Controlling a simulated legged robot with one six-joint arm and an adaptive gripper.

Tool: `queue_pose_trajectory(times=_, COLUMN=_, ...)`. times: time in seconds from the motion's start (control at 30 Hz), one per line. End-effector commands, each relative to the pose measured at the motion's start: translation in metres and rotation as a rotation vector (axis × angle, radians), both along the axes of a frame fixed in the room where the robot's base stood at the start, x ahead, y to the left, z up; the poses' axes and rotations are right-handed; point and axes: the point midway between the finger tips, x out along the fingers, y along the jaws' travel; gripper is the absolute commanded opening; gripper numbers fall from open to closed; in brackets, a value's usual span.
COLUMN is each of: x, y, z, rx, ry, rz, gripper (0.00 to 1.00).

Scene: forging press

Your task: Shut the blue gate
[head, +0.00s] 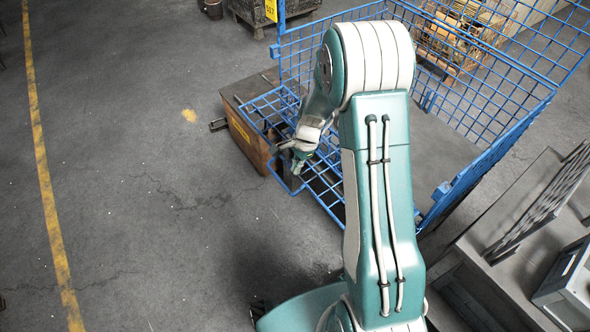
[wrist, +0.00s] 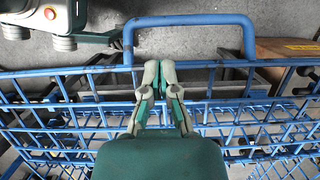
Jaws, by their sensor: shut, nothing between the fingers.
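The blue gate (head: 262,108) is a wire-mesh panel on the left side of a blue mesh cage (head: 480,85) in the head view. It seems to lean outward from the cage; its exact angle is unclear. My gripper (head: 294,163) is at the gate's outer edge, and my arm hides part of the mesh. In the wrist view, the gate's top bar (wrist: 230,66) crosses under my shut, empty fingers (wrist: 160,68). The gate's U-shaped handle (wrist: 190,21) rises just beyond the fingertips. I cannot tell whether the fingers touch the bar.
A brown box (head: 245,138) stands beside the gate on the left. A wooden crate (head: 458,45) of parts is behind the cage. Grey metal equipment (head: 500,285) stands at the lower right. The floor (head: 130,200) on the left is clear, with a yellow line.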

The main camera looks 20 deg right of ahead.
Motion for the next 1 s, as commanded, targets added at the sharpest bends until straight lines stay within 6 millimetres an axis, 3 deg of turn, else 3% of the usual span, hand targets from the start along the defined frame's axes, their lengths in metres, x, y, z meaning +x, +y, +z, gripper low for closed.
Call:
queue_pose_trajectory(times=0.2, x=-0.005, y=0.011, z=-0.041, rx=0.001, ry=0.004, rz=0.001, gripper=0.0)
queue_pose_trajectory(times=0.4, x=-0.007, y=0.018, z=-0.066, rx=0.0, ry=0.002, rz=0.002, gripper=0.0)
queue_pose_trajectory(times=1.0, x=-0.007, y=0.02, z=-0.071, rx=0.01, ry=0.002, rz=0.001, gripper=0.0)
